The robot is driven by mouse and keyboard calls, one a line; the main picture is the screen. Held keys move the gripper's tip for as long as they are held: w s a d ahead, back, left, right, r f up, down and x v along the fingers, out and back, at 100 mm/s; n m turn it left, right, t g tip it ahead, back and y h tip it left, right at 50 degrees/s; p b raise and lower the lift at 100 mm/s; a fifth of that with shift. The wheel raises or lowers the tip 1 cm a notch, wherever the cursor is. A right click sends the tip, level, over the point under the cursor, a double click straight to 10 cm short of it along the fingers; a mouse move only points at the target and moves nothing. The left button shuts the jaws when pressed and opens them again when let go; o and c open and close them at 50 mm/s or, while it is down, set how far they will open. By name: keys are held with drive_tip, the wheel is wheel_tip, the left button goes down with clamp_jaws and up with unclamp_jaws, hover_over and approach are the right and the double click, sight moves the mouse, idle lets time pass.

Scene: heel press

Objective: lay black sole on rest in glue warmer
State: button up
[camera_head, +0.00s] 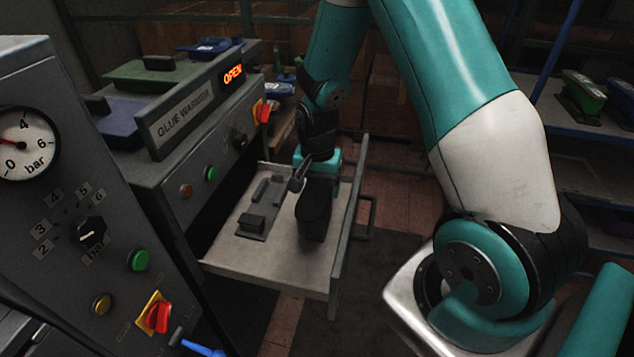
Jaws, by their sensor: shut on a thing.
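The glue warmer (185,120) stands at the left with its display reading OPEN. Its tray drawer (265,275) is pulled out to the front right. A dark grey rest (254,224) with raised blocks sits on the tray's left part. My gripper (312,180) is over the tray, shut on the black sole (314,212). The sole hangs over the tray just right of the rest, apart from it in the picture. I cannot tell how high it is above the tray. My arm hides part of the tray's back end.
A press panel with a pressure gauge (25,143), a dial and a red switch (156,314) fills the left front. The drawer has a raised right wall and a handle (369,215). Shelves (600,130) with green shoe forms stand at the right.

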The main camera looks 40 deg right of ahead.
drive_tip(key=shift+f+b, duration=1.9)
drive_tip(key=shift+f, duration=1.1)
drive_tip(key=shift+f+b, duration=0.35)
drive_tip(key=shift+f, duration=0.15)
drive_tip(key=o, duration=0.9)
wheel_tip(320, 180, up, 17)
drive_tip(key=b, duration=0.1)
drive_tip(key=shift+r, duration=0.2)
